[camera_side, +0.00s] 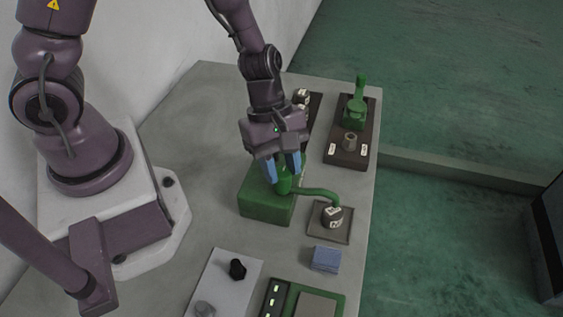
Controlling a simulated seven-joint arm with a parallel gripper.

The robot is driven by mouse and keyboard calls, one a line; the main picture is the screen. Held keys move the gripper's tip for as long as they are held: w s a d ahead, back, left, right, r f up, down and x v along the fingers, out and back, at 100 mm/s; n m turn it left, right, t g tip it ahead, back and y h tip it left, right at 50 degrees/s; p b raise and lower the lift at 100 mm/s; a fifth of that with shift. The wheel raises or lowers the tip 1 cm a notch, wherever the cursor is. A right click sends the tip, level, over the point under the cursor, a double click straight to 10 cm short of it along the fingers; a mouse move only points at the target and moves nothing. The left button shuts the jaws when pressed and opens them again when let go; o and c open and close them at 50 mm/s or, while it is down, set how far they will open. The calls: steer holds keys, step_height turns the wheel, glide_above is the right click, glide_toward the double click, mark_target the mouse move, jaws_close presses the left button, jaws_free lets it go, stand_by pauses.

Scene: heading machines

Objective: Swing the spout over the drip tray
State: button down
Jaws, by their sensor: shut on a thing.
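A green machine block (267,208) stands near the middle of the table. A thin green spout (318,191) curves out of its top to the right. The spout's tip bends down close above a dark grey piece with white labels (331,214). That piece stands on a flat brown square plate (346,234), which looks like the drip tray. My gripper (284,174) points down, with its blue fingers shut on the green spout at its base above the block. The fingers partly hide the grasped part. I cannot tell how exactly the tip lines up with the plate's middle.
A dark board with a green lever device (355,112) stands at the back right. A blue-grey block (325,258), a white panel with a black knob (238,269) and a green-framed panel (316,303) lie in front. Bare table lies left of the machine.

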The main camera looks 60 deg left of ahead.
steer(key=shift+n, duration=0.3)
steer(key=c, duration=0.8)
jaws_free()
steer(key=shift+r, duration=0.15)
steer(key=v, duration=1.2)
steer(key=shift+s+a+r, duration=0.2)
steer(key=shift+a+r, duration=0.05)
steer(key=shift+r, duration=0.1)
steer(key=s+a+r+m+t+y, duration=0.1)
steer(key=s+a+r+m+t, duration=0.1)
steer(key=r+m, duration=0.2)
steer(key=s+a+r+m+t+y, duration=0.2)
steer(key=s+r+m, duration=0.1)
steer(key=m, duration=0.5)
steer(key=s+a+r+m+t+y, duration=0.1)
steer(key=s+a+r+m, duration=0.1)
steer(key=r+m, duration=0.3)
steer(key=shift+s+a+r+m+t, duration=0.15)
steer(key=shift+s+m+t, duration=0.25)
steer(key=shift+m, duration=0.2)
